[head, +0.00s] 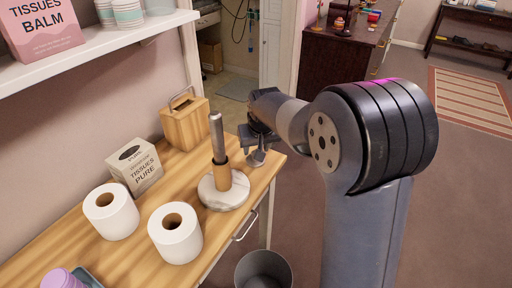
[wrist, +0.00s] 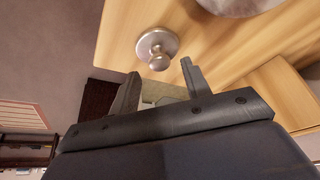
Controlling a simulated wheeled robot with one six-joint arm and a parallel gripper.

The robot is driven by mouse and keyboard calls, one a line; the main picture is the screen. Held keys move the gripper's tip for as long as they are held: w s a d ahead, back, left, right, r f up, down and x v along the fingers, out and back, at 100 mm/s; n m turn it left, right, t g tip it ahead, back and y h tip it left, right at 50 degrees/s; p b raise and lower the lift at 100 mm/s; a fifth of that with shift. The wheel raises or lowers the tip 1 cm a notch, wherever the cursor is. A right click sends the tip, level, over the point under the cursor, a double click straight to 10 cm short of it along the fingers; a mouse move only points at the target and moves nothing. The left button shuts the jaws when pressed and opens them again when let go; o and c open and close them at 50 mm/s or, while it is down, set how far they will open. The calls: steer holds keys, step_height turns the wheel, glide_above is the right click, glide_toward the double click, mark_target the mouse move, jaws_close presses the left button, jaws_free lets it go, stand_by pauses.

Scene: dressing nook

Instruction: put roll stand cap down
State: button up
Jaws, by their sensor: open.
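The roll stand cap (wrist: 157,46), a silver disc with a small round knob, rests on the wooden tabletop in the wrist view. It is knob up, near the table's edge. My gripper (wrist: 160,72) is open and empty, its two fingers spread on either side of the knob's line. I cannot tell whether they touch it. In the head view my gripper (head: 260,146) is over the table's right corner, right of the roll stand (head: 217,140). The stand has a metal rod, a wooden lower sleeve and a white marble base (head: 224,190).
Two white rolls (head: 175,245) (head: 111,222), a tissue box (head: 134,167) and a wooden handled box (head: 185,123) stand on the tabletop. A shelf (head: 110,42) runs above at left. A grey bin (head: 263,270) is on the floor by the table.

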steer(key=a+p+v, duration=0.1)
steer(key=v, duration=0.9)
steer(key=shift+d, duration=0.45)
steer(key=b+x, duration=0.1)
steer(key=x, duration=1)
steer(key=shift+f+b, duration=0.3)
steer(key=shift+f, duration=0.15)
steer(key=shift+w+r, duration=0.2)
steer(key=shift+r+p, duration=0.4)
steer(key=shift+r, duration=1.1)
